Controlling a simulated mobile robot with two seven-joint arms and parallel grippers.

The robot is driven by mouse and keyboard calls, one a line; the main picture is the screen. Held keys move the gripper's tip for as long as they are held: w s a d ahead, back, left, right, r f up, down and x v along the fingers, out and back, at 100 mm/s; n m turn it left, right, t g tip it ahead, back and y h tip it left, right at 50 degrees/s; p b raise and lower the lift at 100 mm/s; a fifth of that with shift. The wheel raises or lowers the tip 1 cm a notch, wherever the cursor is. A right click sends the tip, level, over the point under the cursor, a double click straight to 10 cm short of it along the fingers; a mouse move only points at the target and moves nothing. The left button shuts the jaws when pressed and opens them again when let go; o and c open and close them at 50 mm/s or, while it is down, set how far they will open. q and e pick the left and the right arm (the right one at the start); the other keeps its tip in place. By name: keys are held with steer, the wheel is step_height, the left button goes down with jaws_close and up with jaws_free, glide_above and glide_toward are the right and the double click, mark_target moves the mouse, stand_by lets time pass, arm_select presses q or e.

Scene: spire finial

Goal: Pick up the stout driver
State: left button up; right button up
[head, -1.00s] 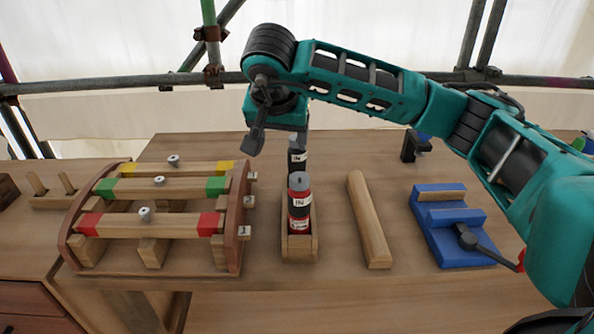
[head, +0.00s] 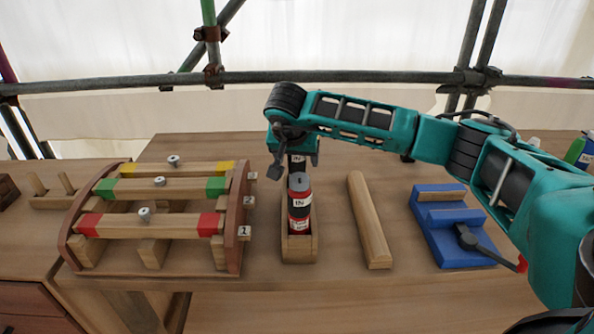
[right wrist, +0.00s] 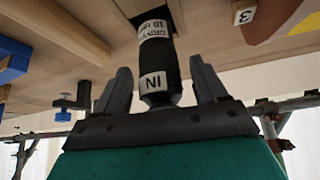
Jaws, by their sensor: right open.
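Two drivers stand upright in a wooden holder (head: 299,248) in the head view. The front one, a red and black driver (head: 299,205), has an "IN" label on top. Behind it is a black driver (head: 297,165), mostly hidden by the front driver and my right gripper. My right gripper (head: 294,158) is at the black driver's top. In the right wrist view the black driver (right wrist: 157,55), with white labels, lies between the two spread fingers of my right gripper (right wrist: 159,72), with a gap on each side. I cannot tell from labels which is the stout one. My left gripper is not in view.
A wooden rack (head: 71,238) with colour-ended bars stands left of the holder. A wooden bar (head: 369,222) lies just to the right. A blue fixture (head: 450,242) with a dark lever is further right. The table front between them is clear.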

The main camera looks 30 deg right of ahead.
steer(key=shift+w+d+f, duration=0.1)
steer(key=shift+f, duration=0.1)
steer(key=shift+c, duration=0.3)
steer(key=c, duration=1.2)
steer(key=shift+r, duration=0.2)
steer(key=shift+c, duration=0.3)
